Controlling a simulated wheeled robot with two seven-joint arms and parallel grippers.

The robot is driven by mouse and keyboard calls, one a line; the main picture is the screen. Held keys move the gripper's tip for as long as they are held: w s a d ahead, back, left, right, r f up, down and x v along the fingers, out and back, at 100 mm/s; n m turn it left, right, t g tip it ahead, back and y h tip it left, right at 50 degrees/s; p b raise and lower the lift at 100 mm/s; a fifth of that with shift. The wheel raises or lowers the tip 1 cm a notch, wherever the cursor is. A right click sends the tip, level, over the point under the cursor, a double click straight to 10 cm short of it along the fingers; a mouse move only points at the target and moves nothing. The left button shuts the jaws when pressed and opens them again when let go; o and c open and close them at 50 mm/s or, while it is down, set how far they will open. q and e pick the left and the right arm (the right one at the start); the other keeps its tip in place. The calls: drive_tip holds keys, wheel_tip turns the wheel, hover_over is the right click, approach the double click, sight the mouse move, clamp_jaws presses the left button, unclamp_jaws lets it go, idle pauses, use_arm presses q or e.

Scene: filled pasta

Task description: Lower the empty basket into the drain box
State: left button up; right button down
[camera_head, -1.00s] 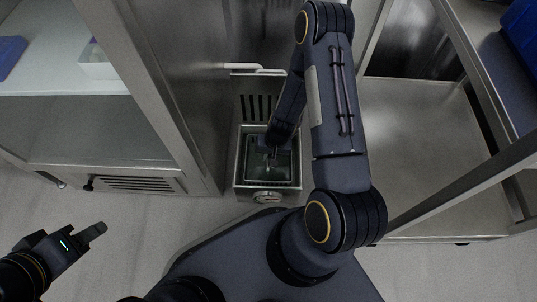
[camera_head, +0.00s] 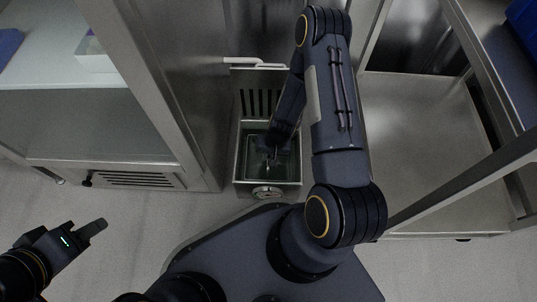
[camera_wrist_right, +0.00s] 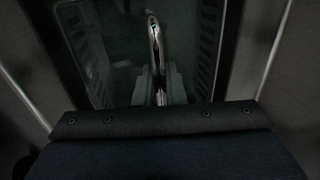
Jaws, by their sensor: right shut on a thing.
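The drain box (camera_head: 237,182) is a deep, narrow metal box low between the cabinets in the head view. The basket (camera_head: 283,165) is dark and sits down inside its walls; whether it touches the bottom cannot be told. My right gripper (camera_head: 268,155) reaches down into the box and is partly hidden by my arm. In the right wrist view the gripper (camera_wrist_right: 158,90) is shut on the basket's thin metal handle (camera_wrist_right: 154,40), with the slotted basket wall (camera_wrist_right: 208,45) beside it. No food shows in the basket. My left gripper (camera_head: 98,228) is off to the left, away from the box; its finger gap is unclear.
A round fitting (camera_head: 267,192) is on the box's front. A pale handle (camera_head: 256,64) and a slotted panel (camera_head: 258,102) are behind it. A steel cabinet (camera_head: 110,135) stands left and a steel shelf rack (camera_head: 425,150) right. Floor is clear at lower left.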

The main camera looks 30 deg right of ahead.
drive_tip(key=shift+f, duration=0.4)
drive_tip(key=c, duration=1.4)
unclamp_jaws()
drive_tip(key=shift+c, duration=0.2)
wheel_tip(320, 180, up, 16)
drive_tip(key=p, duration=1.2)
